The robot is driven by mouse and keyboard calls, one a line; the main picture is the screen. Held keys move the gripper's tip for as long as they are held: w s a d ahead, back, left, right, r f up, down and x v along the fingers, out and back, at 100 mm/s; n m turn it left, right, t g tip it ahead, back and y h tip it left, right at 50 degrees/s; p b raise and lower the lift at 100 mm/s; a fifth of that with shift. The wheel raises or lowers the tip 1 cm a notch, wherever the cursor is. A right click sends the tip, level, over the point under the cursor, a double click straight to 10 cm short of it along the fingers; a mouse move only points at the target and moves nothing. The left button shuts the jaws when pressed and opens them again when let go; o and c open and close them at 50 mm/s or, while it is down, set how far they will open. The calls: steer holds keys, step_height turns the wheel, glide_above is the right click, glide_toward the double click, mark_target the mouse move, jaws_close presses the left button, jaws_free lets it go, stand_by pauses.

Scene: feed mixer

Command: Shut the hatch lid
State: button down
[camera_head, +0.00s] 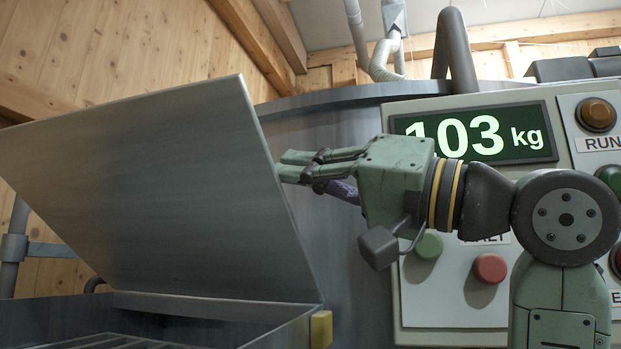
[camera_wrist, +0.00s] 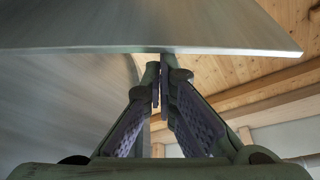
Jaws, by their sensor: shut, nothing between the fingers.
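The hatch lid (camera_head: 150,195) is a large grey metal plate, standing open and tilted up above the hatch opening in the head view. My gripper (camera_head: 281,166) is shut and empty. Its fingertips point left and are at the lid's right edge, partway up; I cannot tell whether they touch it. In the wrist view the lid (camera_wrist: 150,25) spans the top of the picture, its edge just beyond the tips of my gripper (camera_wrist: 160,70). The hatch frame (camera_head: 275,333) shows at the bottom of the head view, with a grating (camera_head: 120,342) inside.
Right of the lid is a control panel (camera_head: 450,295) with a display (camera_head: 480,135) reading 103 kg, a green button (camera_head: 429,246) and a red button (camera_head: 490,267). My arm passes in front of it. A yellow block (camera_head: 321,329) sits at the frame's right corner.

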steer(key=s+a+f+n+g+y+b, duration=0.1)
steer(key=s+f+n+b, duration=0.1)
steer(key=f+n+b, duration=0.2)
steer(key=s+a+f+n+g+y+b, duration=0.1)
steer(key=s+f+n+b, duration=0.2)
steer(key=f, duration=0.7)
steer(key=shift+s+n+g+b, duration=0.3)
steer(key=shift+n+g+b, duration=0.15)
steer(key=shift+b, duration=0.35)
steer(key=shift+a+f, duration=0.1)
steer(key=shift+f, duration=0.1)
